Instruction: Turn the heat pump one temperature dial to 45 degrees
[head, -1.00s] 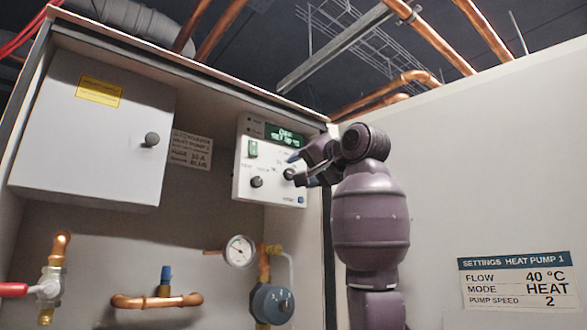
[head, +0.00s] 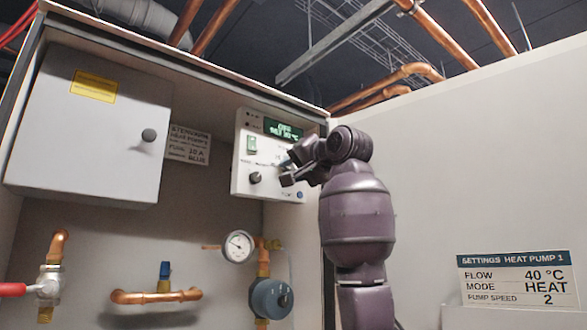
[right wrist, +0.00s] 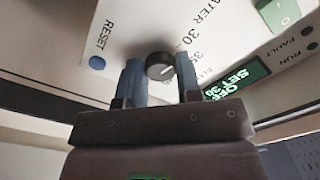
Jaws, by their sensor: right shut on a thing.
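The heat pump one control panel (head: 241,187) is a white box on the back wall of the cabinet. Its temperature dial (right wrist: 159,66) is a round dark knob with a light pointer line, mostly hidden by the gripper in the head view. My right gripper (head: 287,172) is at the panel's right side. In the right wrist view its two blue fingertips (right wrist: 160,80) stand on either side of the dial, shut on it. The green display (head: 284,131) seems to read OFF and SET 30 °C. My left gripper is not in view.
A second dark knob (head: 255,178) and a green switch (head: 252,144) are left of the gripper. A settings sign (head: 513,280) at right reads flow 40 °C. A grey box (head: 90,125) hangs at left. A gauge (head: 238,246) and pipes are below.

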